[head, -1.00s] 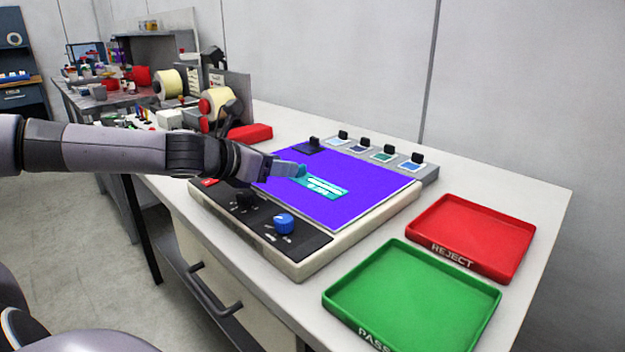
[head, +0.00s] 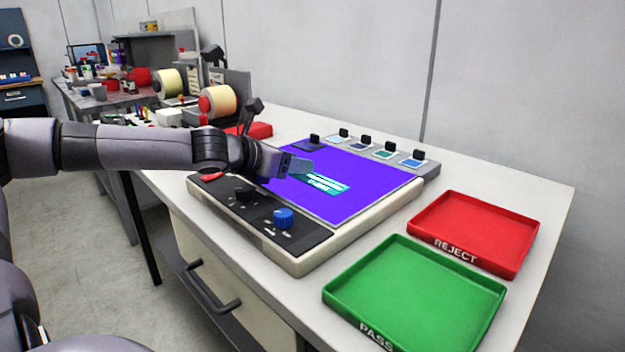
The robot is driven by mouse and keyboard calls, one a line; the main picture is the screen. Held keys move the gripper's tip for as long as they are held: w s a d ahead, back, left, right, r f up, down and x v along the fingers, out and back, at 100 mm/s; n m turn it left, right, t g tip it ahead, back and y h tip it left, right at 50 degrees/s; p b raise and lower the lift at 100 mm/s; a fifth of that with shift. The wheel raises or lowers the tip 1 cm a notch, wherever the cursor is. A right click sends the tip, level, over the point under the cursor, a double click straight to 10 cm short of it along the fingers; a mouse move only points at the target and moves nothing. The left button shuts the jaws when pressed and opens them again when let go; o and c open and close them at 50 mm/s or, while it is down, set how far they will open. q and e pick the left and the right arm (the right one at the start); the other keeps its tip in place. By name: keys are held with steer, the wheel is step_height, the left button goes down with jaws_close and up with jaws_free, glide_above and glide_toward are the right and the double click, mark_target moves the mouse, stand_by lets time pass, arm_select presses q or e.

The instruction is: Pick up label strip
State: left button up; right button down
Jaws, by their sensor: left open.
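The label strip (head: 328,186) is a small teal strip with white print. It lies on the glowing violet panel (head: 350,203) of the inspection box on the table. My left gripper (head: 303,168) is over the left part of the panel, at the strip's upper left end. It is open, and its fingers hide part of that end. I cannot tell whether the fingertips touch the strip. My right gripper is not in view.
A green PASS tray (head: 415,290) and a red REJECT tray (head: 473,232) stand empty at the right. A blue knob (head: 283,218) is on the box's front panel. Several small samples with black knobs line its back edge. A label rewinder (head: 217,102) stands behind my left arm.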

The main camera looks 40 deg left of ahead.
arm_select(q)
jaws_close()
